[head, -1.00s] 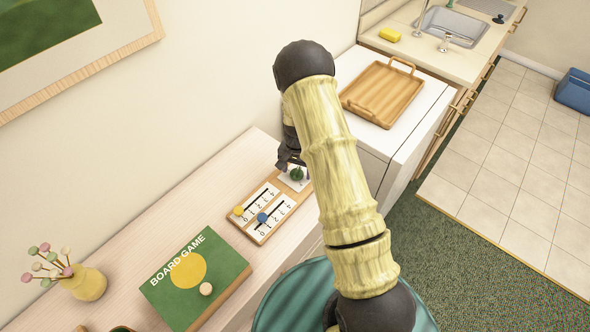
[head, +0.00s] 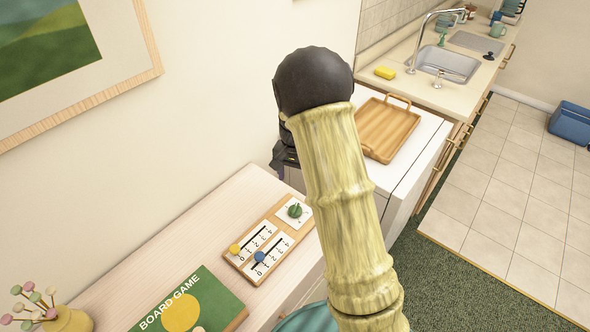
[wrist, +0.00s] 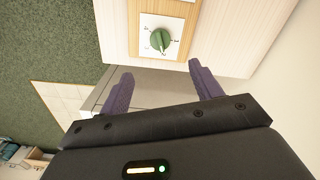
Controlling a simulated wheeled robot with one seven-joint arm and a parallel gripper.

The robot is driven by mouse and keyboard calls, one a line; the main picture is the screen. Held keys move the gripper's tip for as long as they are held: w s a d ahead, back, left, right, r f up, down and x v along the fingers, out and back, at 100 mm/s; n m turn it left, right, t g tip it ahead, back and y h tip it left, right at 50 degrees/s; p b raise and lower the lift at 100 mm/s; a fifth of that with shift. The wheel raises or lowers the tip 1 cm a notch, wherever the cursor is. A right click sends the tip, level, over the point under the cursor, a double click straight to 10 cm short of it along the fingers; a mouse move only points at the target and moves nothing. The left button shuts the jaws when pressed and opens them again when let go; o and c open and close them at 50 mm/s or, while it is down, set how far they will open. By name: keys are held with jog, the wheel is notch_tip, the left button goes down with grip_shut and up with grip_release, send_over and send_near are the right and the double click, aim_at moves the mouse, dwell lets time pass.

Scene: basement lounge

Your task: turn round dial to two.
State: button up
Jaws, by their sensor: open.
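The round green dial (head: 295,211) sits on a white square plate at the far end of a wooden panel (head: 233,261) on the pale cabinet top. In the wrist view the dial (wrist: 160,40) shows ahead of my fingertips, with small marks around it too small to read. I cannot tell which number it points to. My gripper (wrist: 161,72) is open and empty, its two purple fingers apart and clear of the dial. In the head view my gripper (head: 284,160) is above and beyond the dial, partly hidden by my arm.
The panel also bears a yellow slider knob (head: 234,249) and a blue one (head: 260,257). A green board game box (head: 215,290) lies nearer. A wooden tray (head: 388,128) stands on a white unit at the right. The wall runs close along the left.

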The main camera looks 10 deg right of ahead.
jog(key=shift+r, duration=1.6)
jog(key=s+r+n+t, duration=0.1)
jog(key=s+r+n, duration=0.1)
jog(key=s, duration=0.8)
jog(key=s+r+n+t, duration=0.1)
jog(key=s+n, duration=0.3)
jog(key=s, duration=0.7)
jog(key=shift+a+r+n+t, duration=0.3)
jog(key=shift+r+n, duration=0.1)
jog(key=shift+r, duration=0.35)
